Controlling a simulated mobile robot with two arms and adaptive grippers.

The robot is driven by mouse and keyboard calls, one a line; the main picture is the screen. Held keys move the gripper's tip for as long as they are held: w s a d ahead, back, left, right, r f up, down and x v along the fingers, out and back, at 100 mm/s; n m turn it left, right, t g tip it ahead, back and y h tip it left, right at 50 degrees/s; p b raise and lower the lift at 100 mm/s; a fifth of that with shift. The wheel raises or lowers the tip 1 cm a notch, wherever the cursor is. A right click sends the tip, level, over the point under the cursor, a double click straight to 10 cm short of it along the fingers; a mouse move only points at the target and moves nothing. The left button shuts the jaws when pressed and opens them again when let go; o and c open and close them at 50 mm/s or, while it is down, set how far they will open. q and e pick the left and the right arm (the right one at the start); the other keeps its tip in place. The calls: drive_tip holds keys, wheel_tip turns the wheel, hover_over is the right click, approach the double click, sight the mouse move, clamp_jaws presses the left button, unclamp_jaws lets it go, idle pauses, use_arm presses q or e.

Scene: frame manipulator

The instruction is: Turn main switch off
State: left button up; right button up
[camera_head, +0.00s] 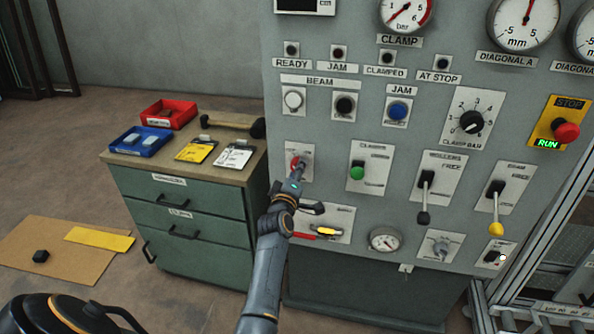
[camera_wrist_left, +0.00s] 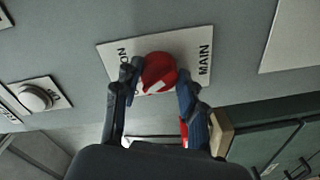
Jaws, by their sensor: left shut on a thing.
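The main switch is a red knob (camera_wrist_left: 158,72) with a white bar, on a white plate (camera_wrist_left: 112,58) that reads "MAIN" and "ON" in the left wrist view. In the head view the red knob (camera_head: 295,162) shows at the left of the grey control panel, partly hidden by my gripper. My left gripper (camera_head: 299,170) reaches up to it from below. In the left wrist view its two fingers (camera_wrist_left: 157,82) are on either side of the knob, shut on it. My right gripper is in neither view.
A green knob (camera_head: 357,172) is right of the switch; lever switches (camera_head: 424,195) are farther right. A yellow-handled control (camera_head: 327,231) sits just below, close to my wrist. A green drawer cabinet (camera_head: 190,200) with trays and a mallet (camera_head: 228,122) stands left of the panel.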

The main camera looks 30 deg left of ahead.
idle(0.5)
use_arm(q)
drive_tip(key=o, duration=1.2)
drive_tip(key=shift+c, duration=0.2)
